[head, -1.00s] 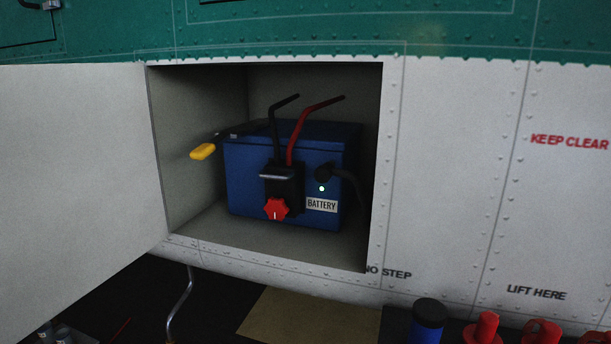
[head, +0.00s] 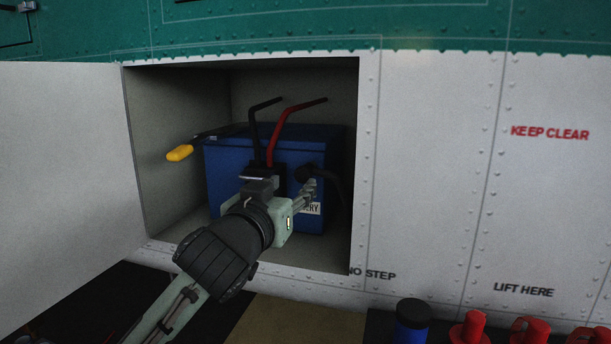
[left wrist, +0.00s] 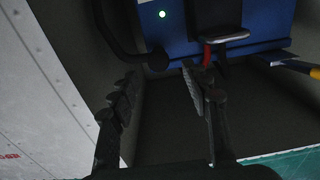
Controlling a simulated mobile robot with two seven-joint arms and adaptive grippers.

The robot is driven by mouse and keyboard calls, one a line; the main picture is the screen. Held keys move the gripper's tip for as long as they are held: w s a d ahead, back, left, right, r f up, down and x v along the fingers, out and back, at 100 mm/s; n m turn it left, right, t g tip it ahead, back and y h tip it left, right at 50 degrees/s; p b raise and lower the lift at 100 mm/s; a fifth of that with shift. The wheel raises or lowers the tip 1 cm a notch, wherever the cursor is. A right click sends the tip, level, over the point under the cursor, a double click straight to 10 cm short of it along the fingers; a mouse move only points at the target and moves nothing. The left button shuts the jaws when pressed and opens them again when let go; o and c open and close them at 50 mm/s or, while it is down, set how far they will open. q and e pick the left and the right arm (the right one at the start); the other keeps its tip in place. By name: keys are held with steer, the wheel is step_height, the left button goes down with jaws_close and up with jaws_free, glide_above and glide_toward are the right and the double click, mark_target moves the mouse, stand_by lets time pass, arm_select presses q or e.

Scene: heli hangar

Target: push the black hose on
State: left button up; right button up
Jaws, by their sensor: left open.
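The black hose (head: 336,182) curves from the right side of the bay to a thick black end (head: 304,173) at the front of the blue battery (head: 228,165). Whether that end is fully seated cannot be told. My left gripper (head: 308,189) is just in front of it, low beside the hose end, and hides part of the BATTERY label. In the left wrist view the open fingers (left wrist: 160,86) are spread, with the hose end (left wrist: 158,61) beyond the gap between them. The hose (left wrist: 108,36) shows past the left finger. No contact is clear. My right gripper is not in view.
The battery sits in an open bay with a white door (head: 65,160) at left. Black and red cables (head: 283,130) rise from a connector. A yellow-ended handle (head: 180,153) sticks out at left. The bay's right edge is close to the hose. A blue jar (head: 411,322) and red parts stand below.

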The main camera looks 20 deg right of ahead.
mark_target(302, 174)
arm_select(q)
steer(key=x, duration=0.7)
steer(key=shift+w+d+r+p, duration=0.15)
steer(key=shift+w+d+p, duration=0.05)
steer(key=shift+d+p, duration=0.15)
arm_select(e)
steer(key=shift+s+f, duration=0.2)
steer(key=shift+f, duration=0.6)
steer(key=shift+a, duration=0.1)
arm_select(q)
jaws_close()
steer(key=shift+w, duration=0.1)
